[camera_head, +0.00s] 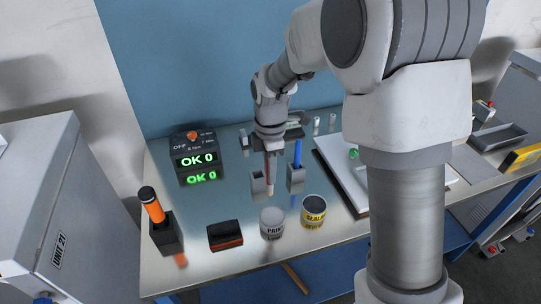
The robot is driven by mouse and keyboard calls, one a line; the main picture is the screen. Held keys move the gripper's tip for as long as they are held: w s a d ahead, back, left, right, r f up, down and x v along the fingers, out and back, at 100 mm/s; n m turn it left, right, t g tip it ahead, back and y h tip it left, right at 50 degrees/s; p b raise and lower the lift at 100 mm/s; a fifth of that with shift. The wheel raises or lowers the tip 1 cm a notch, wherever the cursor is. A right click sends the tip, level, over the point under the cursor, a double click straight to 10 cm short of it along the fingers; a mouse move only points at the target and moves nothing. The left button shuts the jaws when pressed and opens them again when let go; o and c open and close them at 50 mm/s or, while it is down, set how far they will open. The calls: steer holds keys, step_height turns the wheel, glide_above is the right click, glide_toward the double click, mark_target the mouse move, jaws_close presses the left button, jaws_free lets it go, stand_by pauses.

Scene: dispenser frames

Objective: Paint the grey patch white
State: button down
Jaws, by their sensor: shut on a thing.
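My gripper (269,150) is shut on a thin red-handled tool, probably a brush (268,168), which hangs upright with a pale lower end. Its lower end is beside a small grey holder (257,186); I cannot tell whether it is inside or in front of it. A grey can (272,224) with a partly readable label, perhaps "PRIM" or "PAIN", stands in front. A dark can with a yellow "SEAL" label (313,214) stands to its right. A white panel (335,172) lies on the right, partly behind my arm. I cannot make out a grey patch on it.
A blue-handled tool (297,153) stands in another grey holder (296,182). A black box showing "OK 0" (195,150), an orange-topped tool (152,205) in a black holder and a black-orange block (225,236) are on the left. Small white cylinders (332,122) stand behind.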

step_height(320, 180, down, 6)
steer(key=s+b, duration=0.2)
steer(key=b, duration=0.2)
steer(key=shift+s+d+b, duration=0.2)
steer(key=shift+d+b, duration=0.05)
steer(key=shift+b, duration=0.05)
steer(key=shift+f+b, duration=0.4)
steer(key=shift+f, duration=0.25)
stand_by(1.9)
steer(key=shift+r, duration=0.1)
step_height(320, 180, up, 7)
steer(key=p, duration=0.5)
stand_by(0.9)
